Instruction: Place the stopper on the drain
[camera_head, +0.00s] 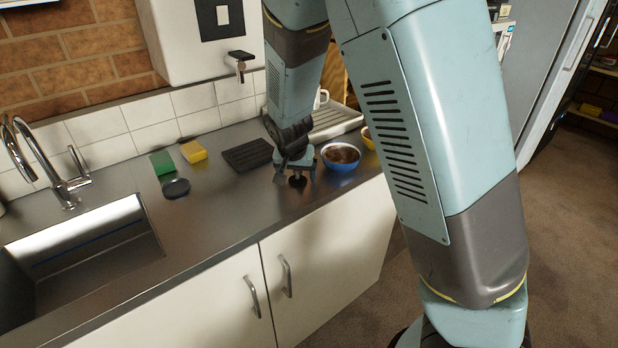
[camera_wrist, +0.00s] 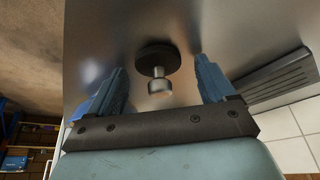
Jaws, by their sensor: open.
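The stopper is a dark round disc with a metal knob. It stands on the steel counter and shows between my fingers in the wrist view (camera_wrist: 157,62). In the head view its dark shape (camera_head: 297,181) is partly hidden under my gripper (camera_head: 295,168). My gripper is open, pointing down over the stopper, with one finger on each side of the knob and a visible gap to each. The sink basin (camera_head: 95,240) is at the left of the head view. The drain is not visible; the basin's floor is mostly hidden.
A blue bowl (camera_head: 341,166) with brown contents stands close right of my gripper. A black ribbed tray (camera_head: 247,155), a green block (camera_head: 162,163), a yellow block (camera_head: 193,151) and a dark round disc (camera_head: 176,188) lie to the left. A tap (camera_head: 62,185) rises behind the sink.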

